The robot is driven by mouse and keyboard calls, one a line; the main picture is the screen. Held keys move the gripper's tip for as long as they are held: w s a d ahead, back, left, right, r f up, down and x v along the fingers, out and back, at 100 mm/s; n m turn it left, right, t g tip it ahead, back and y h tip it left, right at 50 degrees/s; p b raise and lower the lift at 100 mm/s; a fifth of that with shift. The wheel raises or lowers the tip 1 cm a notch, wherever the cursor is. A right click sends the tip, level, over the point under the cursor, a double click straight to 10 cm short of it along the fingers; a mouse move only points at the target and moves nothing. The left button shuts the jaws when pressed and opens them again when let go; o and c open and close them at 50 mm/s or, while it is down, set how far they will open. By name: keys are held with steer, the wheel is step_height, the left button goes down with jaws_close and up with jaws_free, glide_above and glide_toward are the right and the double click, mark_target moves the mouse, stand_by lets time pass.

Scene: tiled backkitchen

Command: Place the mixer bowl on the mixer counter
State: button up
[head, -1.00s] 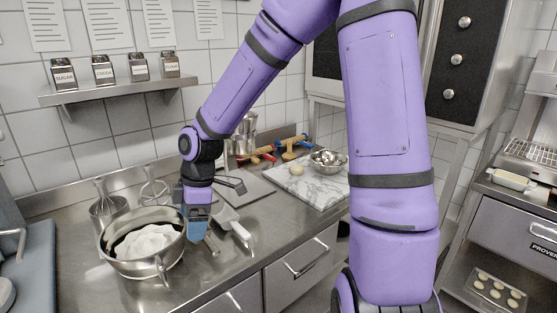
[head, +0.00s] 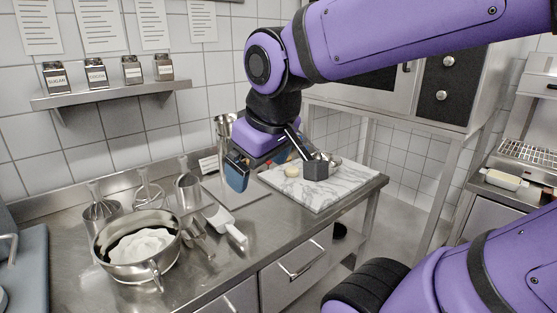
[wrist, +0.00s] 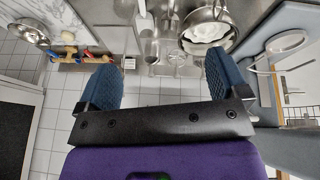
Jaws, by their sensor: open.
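A steel mixer bowl (head: 138,268) with white contents (head: 142,245) stands upright at the left of the steel counter (head: 205,288). A handle shows on its front side. My gripper (head: 276,172) is open and empty, raised above the counter to the right of the bowl and well apart from it. In the wrist view, the open jaws (wrist: 163,80) have nothing between them, and the bowl (wrist: 190,48) shows beyond the right finger, partly hidden by it. I cannot tell which surface is the mixer counter.
Steel whisk tools (head: 150,193) and a jug (head: 188,192) stand behind the bowl. A scoop (head: 226,226) lies to its right. A marble board (head: 318,189) with dough and a small bowl is at the counter's right. A wall shelf (head: 110,92) holds labelled jars.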

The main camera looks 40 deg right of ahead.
steer(key=shift+s+d+r+m+t+y, duration=0.2)
steer(key=shift+s+r+m, duration=0.1)
steer(key=shift+s, duration=0.3)
steer(key=shift+s+d+r+m+t+y, duration=0.1)
steer(key=shift+s+d+r+m, duration=0.15)
steer(key=shift+s, duration=0.3)
steer(key=shift+s+d+r+m+t+y, duration=0.15)
steer(key=shift+s+m, duration=0.2)
steer(key=shift+s, duration=0.25)
